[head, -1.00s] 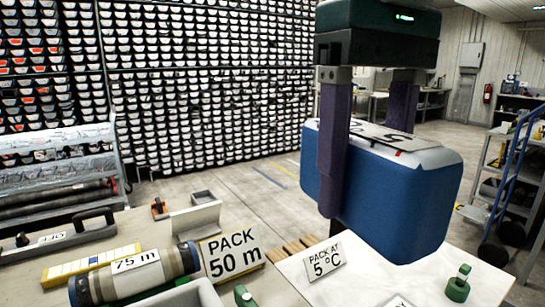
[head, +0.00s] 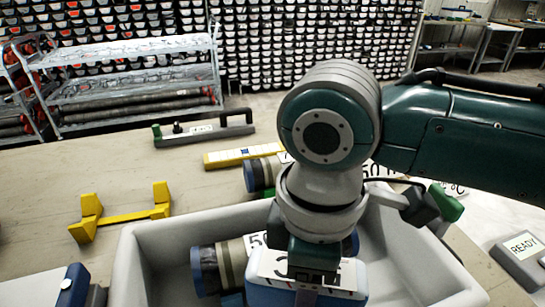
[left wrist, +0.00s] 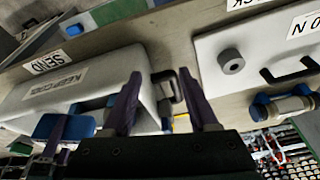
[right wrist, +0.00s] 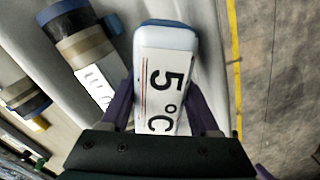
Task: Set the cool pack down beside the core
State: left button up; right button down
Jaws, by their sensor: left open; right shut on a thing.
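The cool pack (head: 308,292) is a blue block with a white top marked "5 °C". My right gripper (head: 305,285) is shut on it, low inside the grey tray (head: 165,243). The right wrist view shows the pack (right wrist: 165,65) between the purple fingers. The core (head: 222,266), a tan tube with dark bands, blue caps and a "50" label, lies in the tray. It is beside the pack in the right wrist view (right wrist: 80,30). I cannot tell whether the pack touches the tray floor. My left gripper (left wrist: 160,75) is open and empty.
Another core (head: 262,173) lies behind the tray near a yellow scale bar (head: 228,157). A yellow cradle (head: 120,217) stands left of the tray, and a handled grey tool (head: 205,131) lies farther back. A "READY" block (head: 522,256) is at right. The bench's left side has free room.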

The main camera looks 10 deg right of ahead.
jog(key=shift+s+a+f+n, duration=0.15)
jog(key=shift+f+n, duration=0.1)
jog(key=shift+f, duration=0.2)
jog(key=shift+s+f+n, duration=0.15)
jog(key=shift+f+n, duration=0.1)
jog(key=shift+f, duration=0.2)
pick_arm(q)
notch_tip(320, 180, down, 9)
jog(key=b, duration=0.8)
jog(key=shift+a+r, duration=0.15)
pick_arm(e)
notch_tip(320, 180, down, 6)
jog(key=shift+f, duration=0.25)
pick_arm(q)
jog(key=shift+b, duration=0.3)
pick_arm(e)
jog(key=shift+f, duration=0.15)
pick_arm(q)
jog(key=shift+f, duration=0.25)
pick_arm(e)
jog(key=shift+f, duration=0.45)
jog(key=shift+c, duration=0.2)
grip_release()
